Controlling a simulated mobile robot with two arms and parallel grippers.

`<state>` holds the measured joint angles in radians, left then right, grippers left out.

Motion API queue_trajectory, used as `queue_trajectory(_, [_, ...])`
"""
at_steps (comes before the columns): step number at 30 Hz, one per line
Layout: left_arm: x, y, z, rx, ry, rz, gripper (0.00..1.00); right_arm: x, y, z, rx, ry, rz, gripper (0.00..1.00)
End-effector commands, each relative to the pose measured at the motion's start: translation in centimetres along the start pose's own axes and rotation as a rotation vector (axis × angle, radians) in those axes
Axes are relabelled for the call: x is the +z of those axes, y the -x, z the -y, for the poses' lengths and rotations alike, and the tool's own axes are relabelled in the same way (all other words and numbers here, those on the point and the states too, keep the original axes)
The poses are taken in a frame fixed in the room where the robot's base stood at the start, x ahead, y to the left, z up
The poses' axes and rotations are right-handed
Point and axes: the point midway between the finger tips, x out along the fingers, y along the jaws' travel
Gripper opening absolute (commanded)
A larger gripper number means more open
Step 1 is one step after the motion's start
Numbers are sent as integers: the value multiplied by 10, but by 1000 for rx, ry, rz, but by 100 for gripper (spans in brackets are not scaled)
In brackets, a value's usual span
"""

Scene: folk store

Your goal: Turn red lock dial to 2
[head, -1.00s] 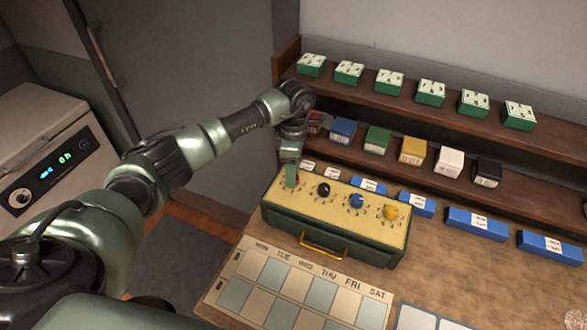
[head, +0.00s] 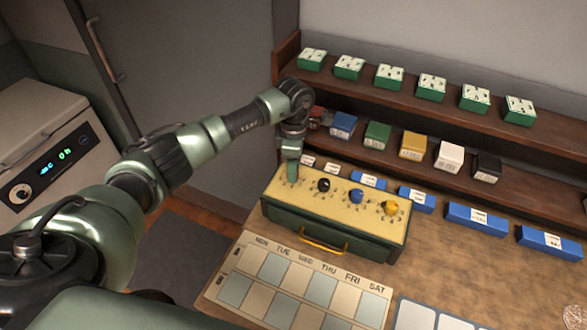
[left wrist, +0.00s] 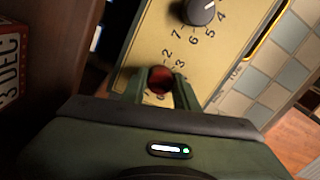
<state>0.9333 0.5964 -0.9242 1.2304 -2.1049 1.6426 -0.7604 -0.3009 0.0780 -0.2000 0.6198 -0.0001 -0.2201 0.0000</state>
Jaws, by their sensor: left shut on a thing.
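The red lock dial (left wrist: 160,80) sits on the cream top of a green lock box (head: 325,228). In the left wrist view it lies between the two green fingers of my left gripper (left wrist: 159,84), which is shut on it. The figures 2 and 3 show beside the dial; other figures are partly hidden by the fingers. I cannot tell where its pointer stands. In the head view my left gripper (head: 292,172) comes down on the box's left end and hides the red dial. My right gripper is not in view.
Black (head: 324,185), blue (head: 357,196) and yellow (head: 390,208) dials stand on the same box. A weekday chart (head: 300,285) lies in front. Shelves behind hold small coloured boxes, with a red one (left wrist: 12,62) close by my gripper. Blue boxes (head: 476,220) stand at the right.

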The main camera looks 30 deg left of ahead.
Motion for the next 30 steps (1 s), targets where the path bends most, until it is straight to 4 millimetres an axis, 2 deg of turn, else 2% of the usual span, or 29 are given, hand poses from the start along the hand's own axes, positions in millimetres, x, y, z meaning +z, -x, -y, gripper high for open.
queue_trajectory(8, [-1,-2,-1,2,191,7,0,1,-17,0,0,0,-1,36])
queue_trajectory(30, [-2,-1,-2,2,892,42,0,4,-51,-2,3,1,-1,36])
